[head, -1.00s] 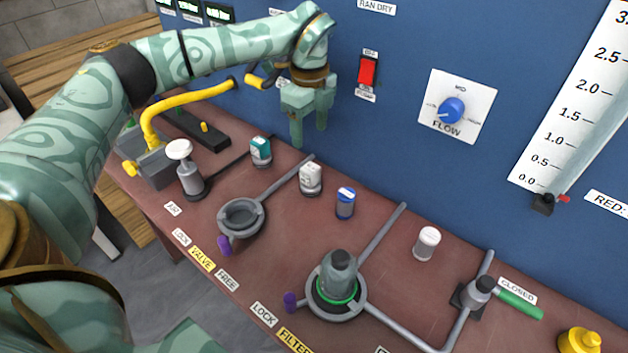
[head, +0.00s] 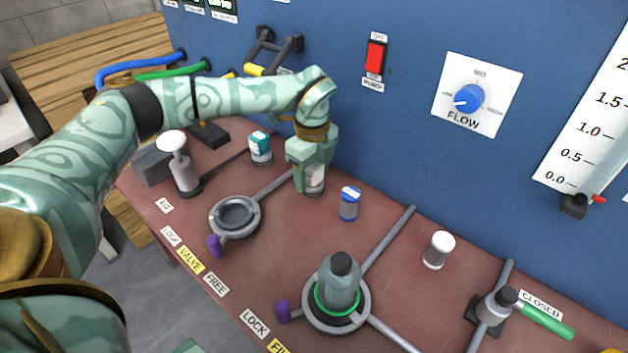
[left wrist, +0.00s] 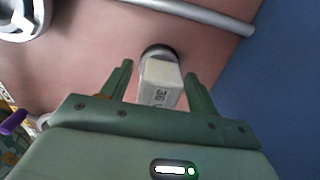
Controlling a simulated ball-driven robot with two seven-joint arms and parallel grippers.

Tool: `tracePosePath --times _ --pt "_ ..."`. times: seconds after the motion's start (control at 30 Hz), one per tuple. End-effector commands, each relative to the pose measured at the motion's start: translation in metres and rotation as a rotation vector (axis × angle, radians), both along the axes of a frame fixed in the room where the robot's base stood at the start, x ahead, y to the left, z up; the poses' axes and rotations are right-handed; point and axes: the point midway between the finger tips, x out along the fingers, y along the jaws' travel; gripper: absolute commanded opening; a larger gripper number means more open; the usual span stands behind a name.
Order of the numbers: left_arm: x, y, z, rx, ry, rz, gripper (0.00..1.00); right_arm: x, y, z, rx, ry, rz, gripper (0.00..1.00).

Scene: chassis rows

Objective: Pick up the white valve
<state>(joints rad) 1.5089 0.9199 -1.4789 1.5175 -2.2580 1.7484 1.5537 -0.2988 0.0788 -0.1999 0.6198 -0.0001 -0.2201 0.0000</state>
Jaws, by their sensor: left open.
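The white valve (head: 314,182), a small block-topped piece on a dark round foot, stands upright on the red-brown bench. My left gripper (head: 311,187) is over it, pointing down, and partly hides it in the head view. In the left wrist view the white valve (left wrist: 160,82) shows dark printed marks and stands between the two fingers of my left gripper (left wrist: 157,72). The fingers are open, with a visible gap on each side. My right gripper is not in view.
A teal-topped piece (head: 260,148) stands left of the valve and a blue one (head: 348,204) close to its right. An empty ring socket (head: 236,214) lies in front. A white-capped canister (head: 438,250) stands farther right. The blue panel (head: 400,150) rises close behind.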

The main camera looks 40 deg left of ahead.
Motion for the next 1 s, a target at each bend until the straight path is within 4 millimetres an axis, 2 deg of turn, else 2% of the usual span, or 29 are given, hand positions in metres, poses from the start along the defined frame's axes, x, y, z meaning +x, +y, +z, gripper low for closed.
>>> tracePosePath --times 0.07,0.27,0.3,0.53,0.67,0.87,1.0 --pt "0.0 0.0 0.002 0.0 -0.002 0.0 0.6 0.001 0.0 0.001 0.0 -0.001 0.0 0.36" --pt "0.0 0.0 0.002 0.0 -0.001 0.0 0.04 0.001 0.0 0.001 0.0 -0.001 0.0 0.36" --pt "0.0 0.0 0.002 0.0 -0.001 -0.001 0.02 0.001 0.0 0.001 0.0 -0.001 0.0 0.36" --pt "0.0 0.0 0.002 0.0 -0.002 -0.001 0.02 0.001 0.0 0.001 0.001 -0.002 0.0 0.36" --pt "0.0 0.0 0.01 0.0 -0.004 -0.001 0.02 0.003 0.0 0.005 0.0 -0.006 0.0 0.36" --pt "-0.001 -0.002 0.045 -0.002 -0.008 -0.003 0.02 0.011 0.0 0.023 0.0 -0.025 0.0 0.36" --pt "-0.022 -0.021 0.078 -0.003 -0.009 -0.005 0.02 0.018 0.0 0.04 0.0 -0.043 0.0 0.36"
